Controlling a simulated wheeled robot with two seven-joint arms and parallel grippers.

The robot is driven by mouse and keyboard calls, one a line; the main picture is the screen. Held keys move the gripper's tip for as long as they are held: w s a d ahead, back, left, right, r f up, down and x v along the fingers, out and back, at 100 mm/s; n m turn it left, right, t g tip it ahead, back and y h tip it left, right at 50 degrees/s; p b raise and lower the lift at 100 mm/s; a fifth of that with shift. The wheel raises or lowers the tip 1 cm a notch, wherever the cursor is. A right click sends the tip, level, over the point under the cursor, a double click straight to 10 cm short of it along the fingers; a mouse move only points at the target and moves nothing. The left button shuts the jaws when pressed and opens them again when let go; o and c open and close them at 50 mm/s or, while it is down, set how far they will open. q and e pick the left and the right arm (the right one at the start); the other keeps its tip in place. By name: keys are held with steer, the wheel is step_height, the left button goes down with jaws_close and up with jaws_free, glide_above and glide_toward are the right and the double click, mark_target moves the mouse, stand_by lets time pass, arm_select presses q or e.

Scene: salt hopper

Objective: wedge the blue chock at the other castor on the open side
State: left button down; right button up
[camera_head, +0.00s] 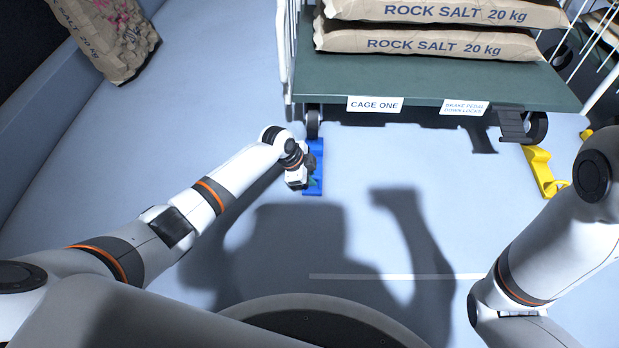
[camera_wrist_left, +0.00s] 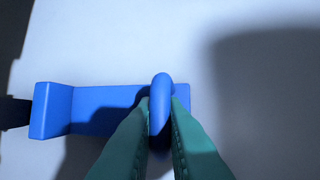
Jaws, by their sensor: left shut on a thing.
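The blue chock (camera_head: 316,150) lies flat on the floor in front of the cage's left castor (camera_head: 312,123), its far end close to the wheel. My left gripper (camera_head: 312,180) is over the near end of the chock. In the left wrist view the teal fingers (camera_wrist_left: 165,125) are shut on the upright blue handle of the chock (camera_wrist_left: 100,108). Its raised wedge end points left there, right by a dark shape at the picture edge. Whether wedge and wheel touch, I cannot tell. My right gripper is out of view; only part of that arm shows.
The cage's green deck (camera_head: 420,90) carries salt bags (camera_head: 430,42). A yellow chock (camera_head: 541,170) lies by the right castor (camera_head: 537,126), near the brake pedal (camera_head: 512,125). Another salt bag (camera_head: 110,45) is at upper left. Floor between the castors is clear.

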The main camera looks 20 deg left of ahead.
arm_select(q)
steer(key=shift+w+a+r, duration=0.1)
steer(key=shift+w+a, duration=0.2)
steer(key=shift+w, duration=0.1)
steer(key=c, duration=1.4)
jaws_free()
steer(key=shift+d, duration=0.1)
steer(key=shift+f, duration=0.2)
